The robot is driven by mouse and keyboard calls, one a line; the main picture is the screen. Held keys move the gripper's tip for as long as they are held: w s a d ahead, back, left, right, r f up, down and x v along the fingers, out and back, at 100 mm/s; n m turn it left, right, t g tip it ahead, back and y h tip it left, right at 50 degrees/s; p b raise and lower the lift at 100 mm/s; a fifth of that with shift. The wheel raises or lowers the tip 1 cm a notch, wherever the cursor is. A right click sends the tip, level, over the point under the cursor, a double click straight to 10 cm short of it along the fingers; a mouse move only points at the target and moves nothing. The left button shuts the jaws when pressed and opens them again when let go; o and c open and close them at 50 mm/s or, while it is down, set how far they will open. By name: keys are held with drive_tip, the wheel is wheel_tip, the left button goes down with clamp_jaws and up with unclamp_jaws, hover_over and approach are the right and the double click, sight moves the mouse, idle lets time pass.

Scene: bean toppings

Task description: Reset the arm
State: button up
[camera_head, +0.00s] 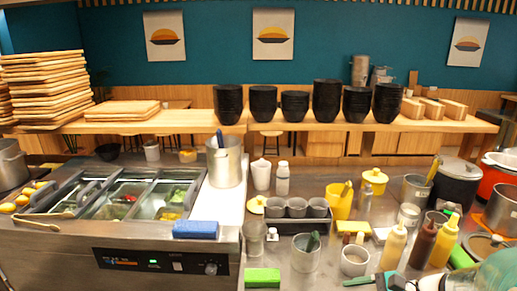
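My gripper and arm do not show in the camera_head view. No held object can be seen. The view looks over a kitchen counter with a metal food warmer (165,262) at the left and a crowded metal worktop at the right.
A metal pot (224,163) stands behind the blue sponge (195,229). A green block (262,277) lies at the front. Sauce bottles (394,246) and containers crowd the right. Black bowl stacks (327,100) and wooden trays (45,88) stand on the raised wooden shelf (180,122).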

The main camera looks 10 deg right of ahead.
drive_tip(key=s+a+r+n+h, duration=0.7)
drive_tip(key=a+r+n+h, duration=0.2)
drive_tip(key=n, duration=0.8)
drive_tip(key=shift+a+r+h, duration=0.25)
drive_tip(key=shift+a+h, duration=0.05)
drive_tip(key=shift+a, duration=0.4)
